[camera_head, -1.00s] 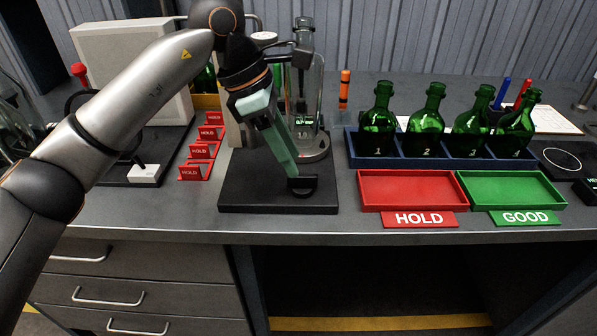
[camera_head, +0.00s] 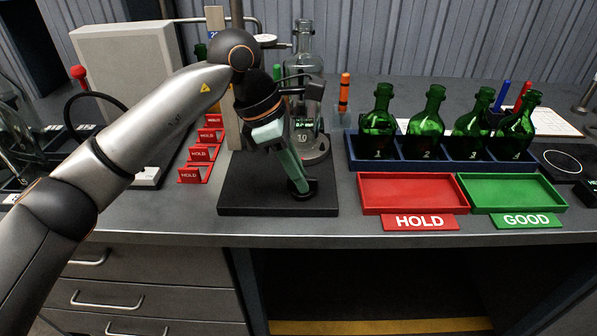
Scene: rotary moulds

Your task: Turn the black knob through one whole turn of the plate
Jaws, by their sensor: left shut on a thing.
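My left gripper (camera_head: 299,186) reaches down from the upper left and is shut on the black knob (camera_head: 306,194). The fingers hide most of the knob. The knob sits at the front right of a flat black base (camera_head: 250,198). My left wrist hides the left part of the bottle and plate. My right gripper is not in view.
Several red HOLD signs (camera_head: 188,175) stand left of the base. To the right are a red tray (camera_head: 410,192), a green tray (camera_head: 510,192) and a blue rack (camera_head: 450,160) with several green bottles. An orange-topped marker (camera_head: 344,92) stands behind.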

